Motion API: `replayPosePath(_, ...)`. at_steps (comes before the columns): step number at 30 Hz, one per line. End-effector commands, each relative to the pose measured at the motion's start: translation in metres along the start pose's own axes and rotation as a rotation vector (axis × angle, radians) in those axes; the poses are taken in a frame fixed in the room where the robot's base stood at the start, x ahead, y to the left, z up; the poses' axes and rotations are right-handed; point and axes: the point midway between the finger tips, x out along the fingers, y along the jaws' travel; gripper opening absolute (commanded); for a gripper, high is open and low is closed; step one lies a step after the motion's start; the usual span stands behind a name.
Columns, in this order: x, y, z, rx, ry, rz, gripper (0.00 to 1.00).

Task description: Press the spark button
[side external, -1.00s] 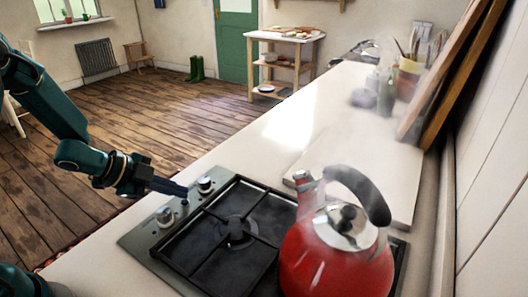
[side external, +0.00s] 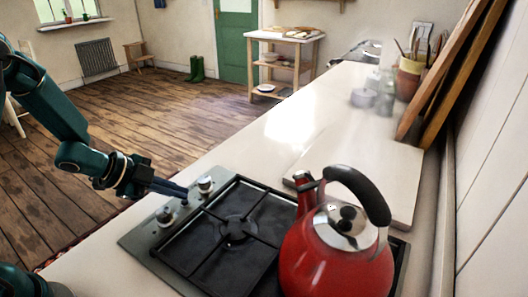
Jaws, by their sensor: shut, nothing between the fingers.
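The gas hob (side external: 152,262) is set in the pale worktop, with two silver knobs along its left side, a nearer one (side external: 165,215) and a farther one (side external: 206,185). A small dark spot between the knobs, just below my fingertips, may be the spark button (side external: 184,202); it is too small to be sure. My gripper (side external: 184,191) is shut and empty. It reaches in from the left with its fingertips between the knobs, just above the hob panel. I cannot tell whether the tips touch anything.
A red kettle (side external: 335,262) stands on the right part of the hob. A pale board (side external: 375,175) lies behind it. Jars and a utensil pot (side external: 408,80) stand farther back beside leaning wooden boards (side external: 452,75).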

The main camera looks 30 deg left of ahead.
Motion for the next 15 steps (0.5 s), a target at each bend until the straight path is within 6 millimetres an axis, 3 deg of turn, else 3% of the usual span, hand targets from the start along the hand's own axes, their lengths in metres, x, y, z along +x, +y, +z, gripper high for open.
replayPosePath(15, -0.0105, -0.0083, -0.0089, 0.006, 0.004, -0.001, 0.00)
